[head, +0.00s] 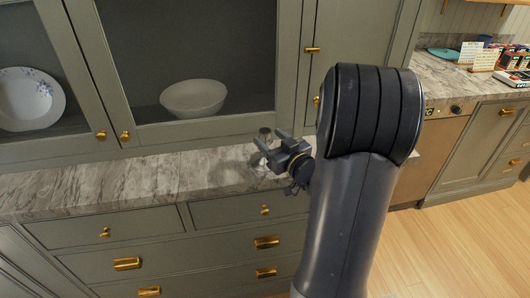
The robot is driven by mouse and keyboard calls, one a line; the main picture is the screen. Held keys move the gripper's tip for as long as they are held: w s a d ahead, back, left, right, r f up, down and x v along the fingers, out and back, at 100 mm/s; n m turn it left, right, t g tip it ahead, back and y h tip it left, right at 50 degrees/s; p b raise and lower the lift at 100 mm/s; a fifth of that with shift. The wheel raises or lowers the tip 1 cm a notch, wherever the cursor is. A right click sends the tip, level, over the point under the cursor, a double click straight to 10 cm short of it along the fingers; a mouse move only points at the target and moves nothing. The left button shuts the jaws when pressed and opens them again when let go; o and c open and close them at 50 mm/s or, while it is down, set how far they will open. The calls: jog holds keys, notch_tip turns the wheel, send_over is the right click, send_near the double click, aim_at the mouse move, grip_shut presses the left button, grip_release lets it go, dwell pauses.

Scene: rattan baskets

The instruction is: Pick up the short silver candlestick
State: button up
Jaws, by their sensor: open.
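My gripper (269,141) is over the marble counter, in front of the glass-fronted cabinet. Its two fingers are apart and point to the upper left. A small grey, silvery object, which looks like the short silver candlestick (265,131), shows just behind the fingers. The fingers and gripper body hide much of it. I cannot tell whether the fingers touch it or stand around it. Nothing is clearly held.
The marble counter (120,185) is clear to the left. Glass cabinet doors behind it show a white bowl (193,98) and a patterned plate (30,98). Drawers with brass pulls are below. Boxes and cards (487,55) stand on the far right counter.

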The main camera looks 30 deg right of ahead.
aim_at(263, 132)
jog(key=w, duration=0.3)
jog(key=w+p, duration=0.1)
jog(key=w, duration=0.1)
jog(key=shift+a+f, duration=0.1)
jog(key=shift+a, duration=0.2)
grip_shut()
dwell(0.4)
